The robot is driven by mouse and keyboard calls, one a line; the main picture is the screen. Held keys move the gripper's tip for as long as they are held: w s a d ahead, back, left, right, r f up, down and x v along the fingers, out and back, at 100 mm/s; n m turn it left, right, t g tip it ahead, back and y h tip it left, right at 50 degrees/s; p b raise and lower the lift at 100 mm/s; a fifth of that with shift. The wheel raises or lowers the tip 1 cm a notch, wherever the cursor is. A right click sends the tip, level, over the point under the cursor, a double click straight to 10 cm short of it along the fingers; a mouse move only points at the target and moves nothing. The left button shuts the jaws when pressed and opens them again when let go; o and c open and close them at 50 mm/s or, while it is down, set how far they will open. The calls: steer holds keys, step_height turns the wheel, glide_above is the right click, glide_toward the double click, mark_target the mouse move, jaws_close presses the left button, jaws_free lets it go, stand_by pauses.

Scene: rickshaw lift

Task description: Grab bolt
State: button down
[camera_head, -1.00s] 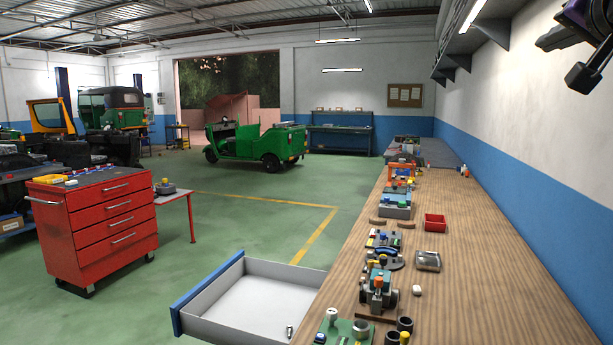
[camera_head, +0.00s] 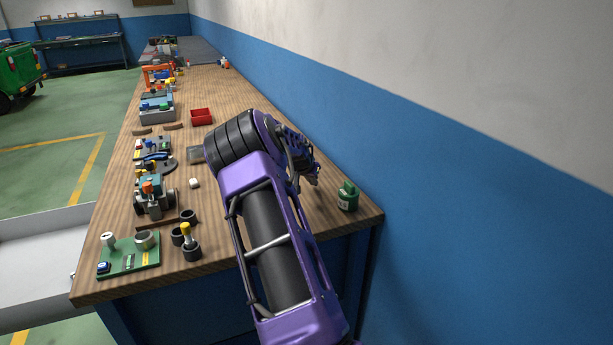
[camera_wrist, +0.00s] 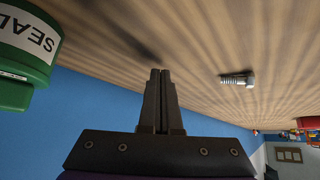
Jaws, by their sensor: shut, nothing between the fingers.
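A silver bolt (camera_wrist: 238,79) lies on its side on the wooden worktop in the wrist view, to the right of my fingertips and apart from them. My gripper (camera_wrist: 160,74) is shut and empty, with its two dark fingers together. In the head view my purple arm reaches over the near right part of the bench, and my gripper (camera_head: 312,175) shows only partly at its end. I cannot make out the bolt on the worktop in the head view.
A green bottle (camera_head: 348,196) stands near the bench's right corner; it is large at the left in the wrist view (camera_wrist: 24,55). The blue and white wall (camera_head: 430,160) runs close along the right. Dark cups, a green board (camera_head: 128,256) and several parts crowd the left side.

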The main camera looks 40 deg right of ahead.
steer(key=shift+a+f, duration=0.15)
steer(key=shift+f, duration=0.2)
steer(key=shift+s+a, duration=0.45)
steer(key=shift+a, duration=0.3)
steer(key=shift+s+a, duration=0.45)
steer(key=shift+a, duration=0.25)
steer(key=shift+d+r, duration=0.1)
